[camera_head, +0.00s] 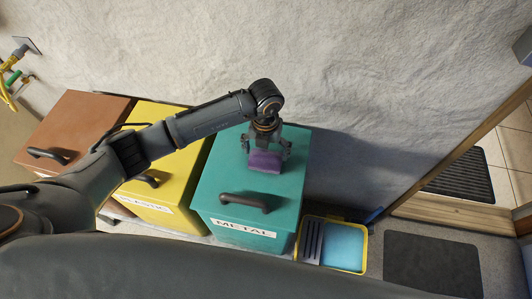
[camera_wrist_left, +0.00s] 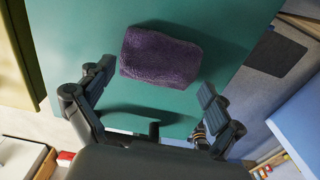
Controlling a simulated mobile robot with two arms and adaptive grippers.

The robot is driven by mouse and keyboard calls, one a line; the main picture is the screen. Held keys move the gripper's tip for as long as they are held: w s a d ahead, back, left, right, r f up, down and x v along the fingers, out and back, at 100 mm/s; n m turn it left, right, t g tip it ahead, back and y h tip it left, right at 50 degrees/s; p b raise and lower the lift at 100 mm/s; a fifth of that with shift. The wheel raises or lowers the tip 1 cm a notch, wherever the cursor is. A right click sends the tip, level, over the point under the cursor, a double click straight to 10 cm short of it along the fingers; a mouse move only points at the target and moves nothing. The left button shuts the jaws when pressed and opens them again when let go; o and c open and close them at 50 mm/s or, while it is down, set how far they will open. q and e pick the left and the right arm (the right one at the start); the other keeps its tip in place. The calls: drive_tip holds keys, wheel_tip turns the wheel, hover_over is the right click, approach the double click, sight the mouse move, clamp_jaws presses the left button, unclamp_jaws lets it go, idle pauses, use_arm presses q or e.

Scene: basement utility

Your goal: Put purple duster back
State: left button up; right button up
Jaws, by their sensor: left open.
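The purple duster (camera_head: 265,161) lies on the lid of the teal bin (camera_head: 222,178), which is labelled METAL. It also shows in the left wrist view (camera_wrist_left: 160,57) as a fuzzy purple block on the teal surface. My left gripper (camera_head: 266,150) is over the bin lid at the duster. In the left wrist view its two fingers (camera_wrist_left: 155,90) are spread apart, one to each side of the duster's near edge, with nothing held. I cannot tell whether a finger touches the duster. My right gripper is not in view.
A yellow bin (camera_head: 160,190) and a brown bin (camera_head: 85,120) stand to the left. The teal bin's dark handle (camera_head: 245,202) rises from the lid's front. A yellow-rimmed tray with blue inside (camera_head: 343,246) stands at right. A dark mat (camera_head: 430,265) lies beyond it. The wall is behind.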

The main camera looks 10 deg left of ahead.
sight(266, 154)
use_arm(q)
wheel_tip(266, 154, up, 10)
drive_tip(key=b, duration=0.1)
drive_tip(key=shift+r+b, duration=0.25)
drive_tip(key=shift+b, duration=0.15)
